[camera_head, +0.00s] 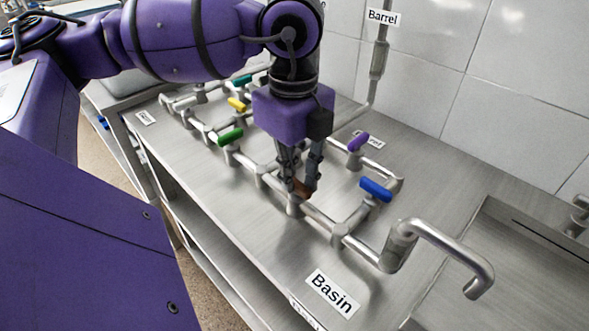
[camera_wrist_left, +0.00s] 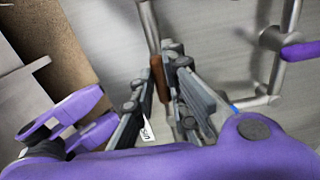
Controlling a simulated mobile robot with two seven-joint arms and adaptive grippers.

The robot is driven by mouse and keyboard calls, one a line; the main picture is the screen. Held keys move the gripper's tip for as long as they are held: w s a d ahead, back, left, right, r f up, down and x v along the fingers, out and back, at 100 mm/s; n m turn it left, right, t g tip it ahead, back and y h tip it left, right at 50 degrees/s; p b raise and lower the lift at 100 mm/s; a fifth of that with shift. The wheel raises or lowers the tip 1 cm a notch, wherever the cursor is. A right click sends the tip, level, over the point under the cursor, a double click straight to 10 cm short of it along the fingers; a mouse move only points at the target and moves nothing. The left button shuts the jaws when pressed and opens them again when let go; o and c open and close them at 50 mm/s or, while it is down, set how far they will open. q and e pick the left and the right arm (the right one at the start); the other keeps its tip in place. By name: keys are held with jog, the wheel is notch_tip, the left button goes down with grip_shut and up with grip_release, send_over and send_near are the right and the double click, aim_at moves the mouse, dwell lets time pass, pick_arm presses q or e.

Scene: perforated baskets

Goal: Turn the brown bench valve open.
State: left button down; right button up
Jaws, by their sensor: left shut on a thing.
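The brown bench valve handle (camera_head: 302,188) sits on the metal pipework over the steel bench, mostly hidden by my left gripper (camera_head: 299,186) in the head view. My left gripper points down and its fingers are closed around the brown handle. In the left wrist view the brown handle (camera_wrist_left: 158,76) shows between the two fingers of my left gripper (camera_wrist_left: 165,75). The handle appears to run roughly lengthwise between the fingers; its exact turn angle is hard to tell. My right gripper is not in view.
Other valves on the pipes have blue (camera_head: 376,189), purple (camera_head: 358,142), green (camera_head: 230,136), yellow (camera_head: 237,104) and teal (camera_head: 242,80) handles. A curved spout (camera_head: 450,250) stands at the right near a "Basin" label (camera_head: 332,293). A tiled wall (camera_head: 510,80) closes the back.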

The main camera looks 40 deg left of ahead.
pick_arm(q)
jog(key=shift+r+n, duration=0.1)
jog(key=shift+n, duration=0.2)
jog(key=c, duration=1.7)
grip_release()
jog(key=shift+c, duration=0.2)
notch_tip(320, 180, up, 12)
jog(key=shift+s, duration=0.1)
